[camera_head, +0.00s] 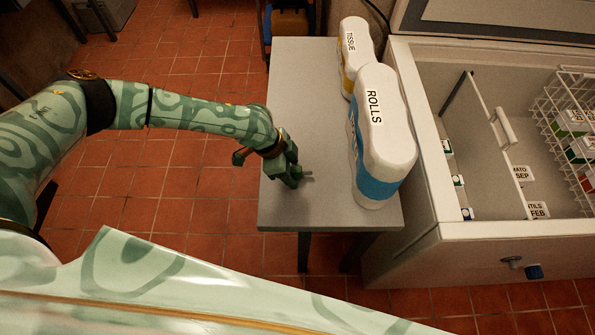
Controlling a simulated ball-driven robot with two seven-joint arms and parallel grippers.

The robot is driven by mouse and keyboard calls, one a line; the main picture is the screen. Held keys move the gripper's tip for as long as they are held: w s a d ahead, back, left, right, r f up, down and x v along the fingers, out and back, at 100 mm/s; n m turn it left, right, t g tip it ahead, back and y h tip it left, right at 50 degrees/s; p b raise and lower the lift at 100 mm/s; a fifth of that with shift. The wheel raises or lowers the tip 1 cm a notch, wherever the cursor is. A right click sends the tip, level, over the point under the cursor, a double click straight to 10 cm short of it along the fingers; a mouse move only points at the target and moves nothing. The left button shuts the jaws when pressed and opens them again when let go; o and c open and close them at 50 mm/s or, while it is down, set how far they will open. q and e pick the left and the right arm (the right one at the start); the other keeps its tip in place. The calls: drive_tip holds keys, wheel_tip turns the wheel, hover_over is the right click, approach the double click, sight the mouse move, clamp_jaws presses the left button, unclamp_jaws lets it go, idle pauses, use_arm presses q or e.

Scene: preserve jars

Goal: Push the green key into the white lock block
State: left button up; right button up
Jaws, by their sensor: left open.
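My left gripper (296,177) reaches in from the left and hangs low over the left edge of the grey table. It is open, and I see nothing between its fingers. I cannot make out a green key or a white lock block in this view. My arm and hand hide a small part of the table's left edge. My right gripper is not in view.
A white pack of rolls (384,130) and a tissue pack (353,50) stand along the right side of the grey table (300,85). An open white chest freezer (425,165) is to the right, with a dark knob (512,262) on its front. The table's left half is clear.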

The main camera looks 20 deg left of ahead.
sight(297, 169)
use_arm(q)
drive_tip(key=shift+r, duration=0.1)
drive_tip(key=c, duration=1.1)
drive_tip(key=shift+o, duration=0.2)
drive_tip(key=shift+r+p, duration=0.3)
drive_tip(key=shift+r, duration=0.25)
wheel_tip(297, 169, up, 3)
drive_tip(key=shift+s+a+f+p, duration=0.1)
drive_tip(key=shift+p, duration=0.55)
drive_tip(key=s+a+r+p, duration=0.5)
drive_tip(key=s+a+r, duration=0.2)
drive_tip(key=s+r, duration=0.2)
drive_tip(key=shift+s, duration=1.4)
